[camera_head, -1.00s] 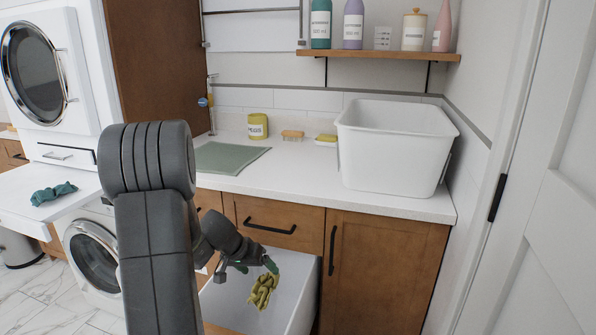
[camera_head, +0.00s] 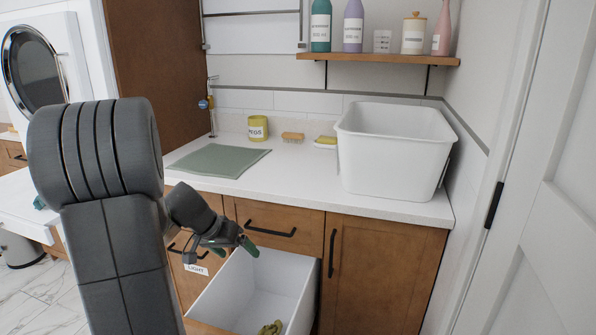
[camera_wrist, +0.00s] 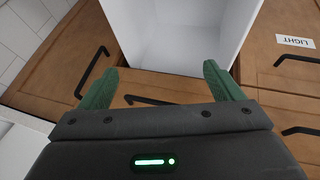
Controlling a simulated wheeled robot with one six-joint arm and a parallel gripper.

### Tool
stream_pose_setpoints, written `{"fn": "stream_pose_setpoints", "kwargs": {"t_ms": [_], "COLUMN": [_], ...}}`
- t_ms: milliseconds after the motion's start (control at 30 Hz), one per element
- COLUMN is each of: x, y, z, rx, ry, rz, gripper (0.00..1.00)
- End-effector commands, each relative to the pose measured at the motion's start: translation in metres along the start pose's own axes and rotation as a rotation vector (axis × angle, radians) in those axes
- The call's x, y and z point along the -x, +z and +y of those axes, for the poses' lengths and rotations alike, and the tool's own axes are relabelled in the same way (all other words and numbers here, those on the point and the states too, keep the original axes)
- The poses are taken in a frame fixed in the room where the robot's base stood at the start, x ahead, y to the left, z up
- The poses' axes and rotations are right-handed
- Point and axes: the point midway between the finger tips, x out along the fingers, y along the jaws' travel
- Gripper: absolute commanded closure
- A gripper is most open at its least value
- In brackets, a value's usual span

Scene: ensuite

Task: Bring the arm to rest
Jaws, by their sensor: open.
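My gripper (camera_head: 236,248) is open and empty, above the back left part of a pulled-out white bin drawer. Its two green fingers stand apart in the wrist view (camera_wrist: 160,85), with nothing between them. My arm reaches across the left of the head view. A yellow-green cloth (camera_head: 270,328) lies low inside the white bin (camera_head: 297,285), apart from the gripper and partly cut off by the picture's lower edge. The bin also shows in the wrist view (camera_wrist: 180,35), where the cloth is out of sight.
The white counter (camera_head: 300,188) holds a green mat (camera_head: 219,160), a yellow tin (camera_head: 257,128), a brush (camera_head: 292,136) and a large white tub (camera_head: 393,150). Wooden fronts with black handles lie close to my gripper. A teal cloth (camera_head: 40,203) is mostly hidden by my arm.

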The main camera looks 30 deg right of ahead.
Motion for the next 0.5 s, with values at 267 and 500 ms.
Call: {"fn": "stream_pose_setpoints", "kwargs": {"t_ms": [267,500], "x": [0.0171,0.0142], "y": [-0.0001,0.0002], "z": [0.0,-0.0001], "rx": [0.001,0.001], "ry": [0.0,0.001], "rz": [0.0,0.0], "gripper": [0.14,0.14]}}
